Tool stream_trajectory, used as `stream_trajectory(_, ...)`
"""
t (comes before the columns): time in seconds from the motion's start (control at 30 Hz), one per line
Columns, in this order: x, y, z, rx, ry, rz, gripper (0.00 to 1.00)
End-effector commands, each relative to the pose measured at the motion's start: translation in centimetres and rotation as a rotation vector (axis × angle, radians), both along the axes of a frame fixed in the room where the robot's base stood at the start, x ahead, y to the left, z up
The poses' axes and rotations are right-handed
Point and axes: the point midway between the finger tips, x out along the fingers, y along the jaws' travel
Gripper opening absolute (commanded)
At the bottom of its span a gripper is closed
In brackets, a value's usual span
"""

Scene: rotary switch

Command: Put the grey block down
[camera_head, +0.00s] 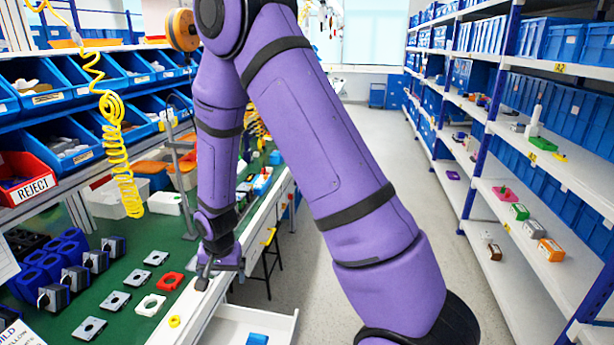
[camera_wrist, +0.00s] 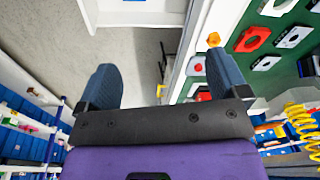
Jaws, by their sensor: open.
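My gripper (camera_head: 206,272) is over the front edge of the green-topped bench (camera_head: 195,240) in the head view. In the wrist view my gripper (camera_wrist: 162,75) has its two dark blue fingers spread wide apart. I cannot pick out a separate grey block with certainty. Several grey square plates with round holes lie on the green top, one of them a grey plate (camera_head: 115,300) near the front. A red plate (camera_head: 170,281) lies among them and also shows in the wrist view (camera_wrist: 252,39).
An open white drawer (camera_head: 235,328) holds a blue item (camera_head: 257,339). Dark switch units (camera_head: 53,297) stand at left. A yellow coiled hose (camera_head: 122,165) hangs over the bench. Shelves (camera_head: 530,225) line the right; the aisle floor is clear.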

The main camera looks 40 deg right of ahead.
Motion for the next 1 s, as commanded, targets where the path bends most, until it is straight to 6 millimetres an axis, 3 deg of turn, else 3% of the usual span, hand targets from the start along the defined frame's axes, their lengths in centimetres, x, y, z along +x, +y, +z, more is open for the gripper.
stream_trajectory(0.03, 0.0, -0.2, 2.3, -0.002, -0.020, 0.020, 0.92)
stream_trajectory(0.1, -0.3, -0.5, 5.1, -0.007, -0.038, 0.053, 0.92)
stream_trajectory(0.27, -1.7, -1.2, 11.1, -0.021, -0.075, 0.127, 0.92)
stream_trajectory(0.5, -5.2, -2.3, 19.2, -0.047, -0.132, 0.241, 0.92)
stream_trajectory(0.8, -11.5, -3.5, 27.4, -0.090, -0.201, 0.383, 0.92)
stream_trajectory(1.0, -16.7, -4.1, 31.3, -0.124, -0.246, 0.477, 0.92)
